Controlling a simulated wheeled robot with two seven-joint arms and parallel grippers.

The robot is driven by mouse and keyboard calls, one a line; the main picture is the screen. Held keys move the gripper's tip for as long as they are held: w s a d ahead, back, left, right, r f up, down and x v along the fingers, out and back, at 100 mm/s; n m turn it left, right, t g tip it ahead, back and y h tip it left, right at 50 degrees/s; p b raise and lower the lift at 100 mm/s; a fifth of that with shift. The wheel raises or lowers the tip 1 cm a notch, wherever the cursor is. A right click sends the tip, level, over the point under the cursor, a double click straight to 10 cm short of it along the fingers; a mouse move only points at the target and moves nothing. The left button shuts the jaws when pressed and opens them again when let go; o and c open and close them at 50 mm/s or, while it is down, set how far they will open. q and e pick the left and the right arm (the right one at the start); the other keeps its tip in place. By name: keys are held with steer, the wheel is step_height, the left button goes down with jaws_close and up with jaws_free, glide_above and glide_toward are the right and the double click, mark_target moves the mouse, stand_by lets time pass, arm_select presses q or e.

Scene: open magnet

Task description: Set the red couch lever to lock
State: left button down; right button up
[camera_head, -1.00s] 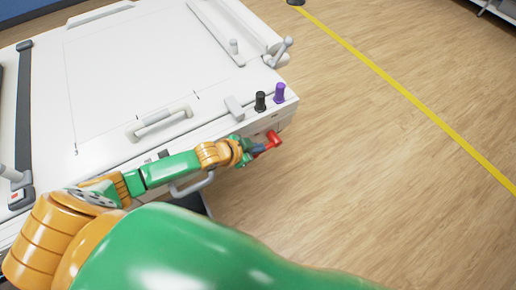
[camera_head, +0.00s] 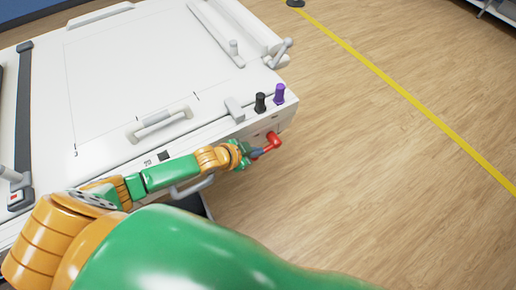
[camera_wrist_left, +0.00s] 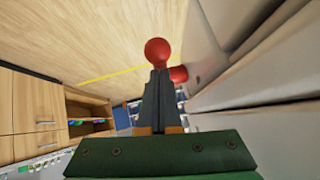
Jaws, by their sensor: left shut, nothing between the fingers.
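The red couch lever (camera_head: 273,141) sticks out from the side of the white couch unit, near its right corner. In the left wrist view its red ball end (camera_wrist_left: 158,50) shows just past my fingertips, with a red hub (camera_wrist_left: 179,74) at the white wall to the right. My left gripper (camera_head: 258,153) is shut and empty, with its dark fingertips right at the lever. In the left wrist view the shut fingers (camera_wrist_left: 160,80) point at the ball and cover part of the lever. I cannot tell whether they touch it. My right gripper is not in view.
A black knob (camera_head: 260,102) and a purple knob (camera_head: 280,94) stand on the couch unit's top edge above the lever. A grey handle (camera_head: 194,186) runs along the side below my left forearm. Open wooden floor (camera_head: 370,170) lies to the right.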

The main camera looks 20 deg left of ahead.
mark_target(253, 160)
arm_select(q)
steer(key=shift+s+a+f+b, duration=0.1)
steer(key=shift+f+b, duration=0.1)
steer(key=shift+f, duration=0.45)
steer(key=shift+s+a+f+b, duration=0.1)
steer(key=shift+f+b, duration=0.05)
steer(key=shift+f, duration=0.5)
steer(key=shift+f+b, duration=0.55)
steer(key=shift+f, duration=0.45)
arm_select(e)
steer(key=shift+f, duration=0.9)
arm_select(q)
steer(key=shift+f, duration=0.1)
steer(key=shift+w, duration=0.1)
